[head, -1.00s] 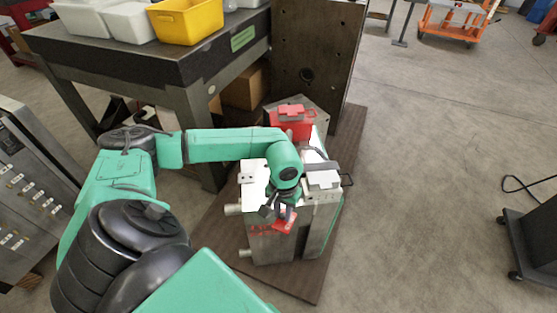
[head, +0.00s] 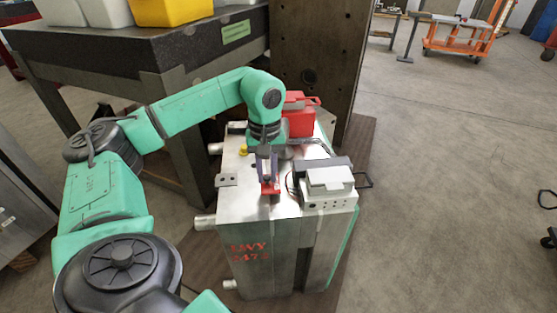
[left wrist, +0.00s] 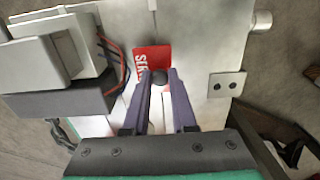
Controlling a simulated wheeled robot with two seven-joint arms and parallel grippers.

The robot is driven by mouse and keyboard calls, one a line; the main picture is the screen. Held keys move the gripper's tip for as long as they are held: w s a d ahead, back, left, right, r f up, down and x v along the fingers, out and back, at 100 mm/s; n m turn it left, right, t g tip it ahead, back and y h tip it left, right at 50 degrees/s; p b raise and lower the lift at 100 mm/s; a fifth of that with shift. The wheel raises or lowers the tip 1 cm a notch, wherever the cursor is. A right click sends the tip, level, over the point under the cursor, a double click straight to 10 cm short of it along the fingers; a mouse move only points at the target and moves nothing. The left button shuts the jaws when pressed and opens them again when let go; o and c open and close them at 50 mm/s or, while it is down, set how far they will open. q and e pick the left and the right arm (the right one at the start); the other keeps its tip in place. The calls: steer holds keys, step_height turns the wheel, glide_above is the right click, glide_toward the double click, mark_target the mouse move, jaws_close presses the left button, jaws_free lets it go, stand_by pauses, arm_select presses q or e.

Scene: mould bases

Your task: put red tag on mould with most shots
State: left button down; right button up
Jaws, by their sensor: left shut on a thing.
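The red tag (head: 269,188) is between the fingers of my left gripper (head: 266,173), over the top face of a steel mould (head: 232,205). In the left wrist view the tag (left wrist: 149,60) shows white lettering, partly hidden, beyond the fingertips (left wrist: 160,78). I cannot tell whether the tag touches the mould's top. The mould stands upright and has red painted lettering on its front, hard to read. A grey-white box unit (head: 329,182) with a dark part and wires sits on top, right of the tag. My right gripper is not in view.
A red box (head: 299,118) stands behind my left wrist. A dark-topped bench (head: 170,62) with white and yellow bins is at the back left, beside a tall steel plate (head: 318,50). Open floor (head: 440,170) lies to the right.

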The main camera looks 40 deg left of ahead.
arm_select(q)
steer(key=w, duration=0.2)
steer(key=w+a, duration=0.1)
steer(key=w, duration=0.3)
steer(key=shift+a, duration=0.35)
steer(key=shift+w+a+f+b, duration=0.1)
steer(key=shift+f+b, duration=0.1)
steer(key=shift+f, duration=0.25)
steer(key=shift+w+a+f+b, duration=0.1)
steer(key=shift+f+b, duration=0.05)
steer(key=shift+f, duration=0.25)
steer(key=shift+r, duration=0.1)
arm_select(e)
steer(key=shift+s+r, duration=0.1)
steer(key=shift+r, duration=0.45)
arm_select(q)
steer(key=c, duration=0.7)
jaws_free()
